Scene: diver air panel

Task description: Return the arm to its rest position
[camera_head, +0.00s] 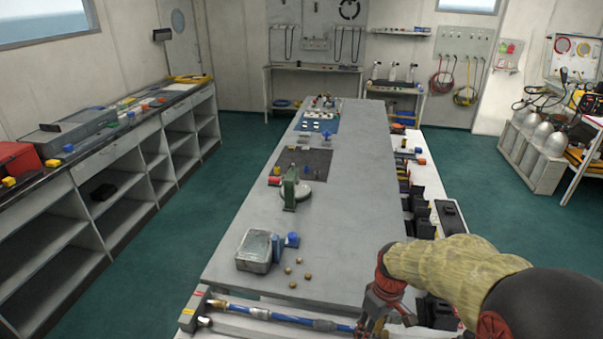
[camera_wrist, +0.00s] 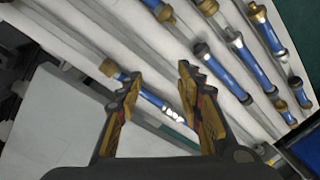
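My arm, in a tan sleeve, reaches in from the lower right of the head view. My gripper (camera_head: 374,328) is low over the near end of the long grey bench (camera_head: 345,235). In the wrist view my gripper (camera_wrist: 160,83) has its two fingers spread apart, with nothing held between them. A blue hose piece with brass ends (camera_wrist: 150,97) lies beyond and between the fingers. I cannot tell how far below them it is. In the head view, a blue hose (camera_head: 275,316) runs along the near end, left of my gripper.
Several more blue hose pieces (camera_wrist: 222,70) lie on a pale surface in the wrist view. On the bench stand a metal tin (camera_head: 254,252), loose brass pieces and a green device (camera_head: 290,190). Black boxes line its right side. Open floor (camera_head: 200,215) lies left of the bench.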

